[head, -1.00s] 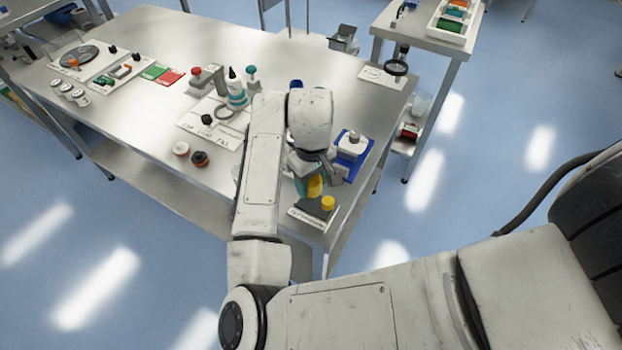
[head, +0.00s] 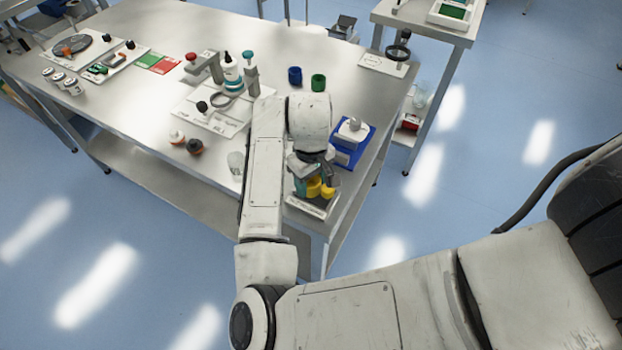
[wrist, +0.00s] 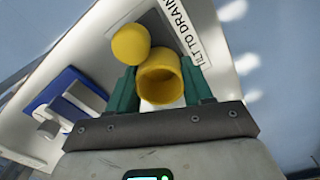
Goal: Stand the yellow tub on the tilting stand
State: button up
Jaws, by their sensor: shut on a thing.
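The yellow tub (wrist: 160,84) is between the green fingers of my gripper (wrist: 161,90), its open mouth facing the wrist camera. In the head view the tub (head: 313,187) is partly hidden by my gripper (head: 312,184). The tilting stand (head: 308,207) is at the table's near corner, under and just in front of the gripper. In the wrist view its white plate (wrist: 206,25) reads "TILT TO DRAIN". A round yellow piece (wrist: 130,43) is beside the tub. I cannot tell whether the tub's base touches the stand.
A blue box with a white top (head: 352,143) stands close behind and right of my gripper. A blue cup (head: 295,76) and a green cup (head: 318,82) stand farther back. A clear beaker (head: 236,163) is left of my forearm. The table edge is close on the right.

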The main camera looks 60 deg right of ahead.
jog(key=o, duration=1.3)
jog(key=shift+o, duration=0.2)
jog(key=shift+o, duration=0.8)
jog(key=shift+r, duration=0.1)
notch_tip(320, 180, up, 7)
jog(key=p, duration=0.7)
